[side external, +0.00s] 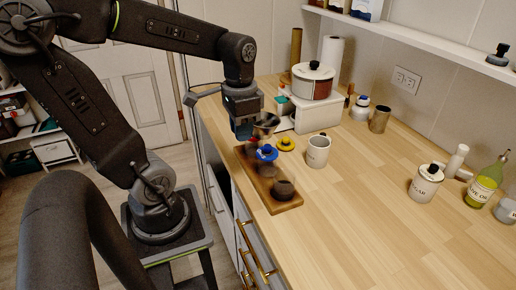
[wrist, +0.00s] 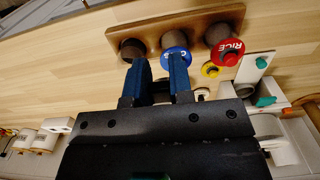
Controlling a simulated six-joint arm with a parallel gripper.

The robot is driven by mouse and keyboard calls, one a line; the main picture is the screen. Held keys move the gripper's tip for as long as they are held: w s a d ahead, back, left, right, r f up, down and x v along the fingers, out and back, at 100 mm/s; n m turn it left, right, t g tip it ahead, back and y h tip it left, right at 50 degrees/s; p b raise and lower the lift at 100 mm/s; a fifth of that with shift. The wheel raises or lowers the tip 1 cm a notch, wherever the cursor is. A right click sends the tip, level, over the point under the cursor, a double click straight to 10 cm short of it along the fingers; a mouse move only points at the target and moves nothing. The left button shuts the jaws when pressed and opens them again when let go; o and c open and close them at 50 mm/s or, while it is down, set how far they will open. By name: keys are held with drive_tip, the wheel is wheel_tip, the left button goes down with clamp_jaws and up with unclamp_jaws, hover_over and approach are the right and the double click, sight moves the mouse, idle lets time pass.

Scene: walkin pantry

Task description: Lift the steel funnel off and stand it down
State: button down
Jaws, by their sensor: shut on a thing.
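The steel funnel (side external: 265,121) is at my gripper's fingers in the side view, with its wide mouth upward, just above the far end of the wooden tray. My gripper (side external: 248,132) is shut on it. In the wrist view the blue fingers (wrist: 161,64) show, but the funnel is mostly hidden. The wooden tray (side external: 254,180) holds a dark open-looking jar (side external: 283,190), a blue-lidded jar (side external: 266,153) and a jar with a red RICE lid (wrist: 228,52). I cannot tell whether the funnel touches anything below.
A yellow lid (side external: 287,144) lies on the counter beside the tray. A white mug (side external: 318,151) stands to its right. A white stand with a lidded canister (side external: 312,82) is behind. A sugar jar (side external: 426,183) and oil bottle (side external: 484,184) stand far right. The central counter (side external: 360,200) is clear.

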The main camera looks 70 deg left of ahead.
drive_tip(key=s+a+r, duration=0.1)
drive_tip(key=a+r, duration=0.2)
drive_tip(key=r, duration=0.2)
drive_tip(key=shift+s+a, duration=0.15)
drive_tip(key=shift+s, duration=0.05)
idle(0.5)
drive_tip(key=shift+r, duration=0.1)
idle(0.4)
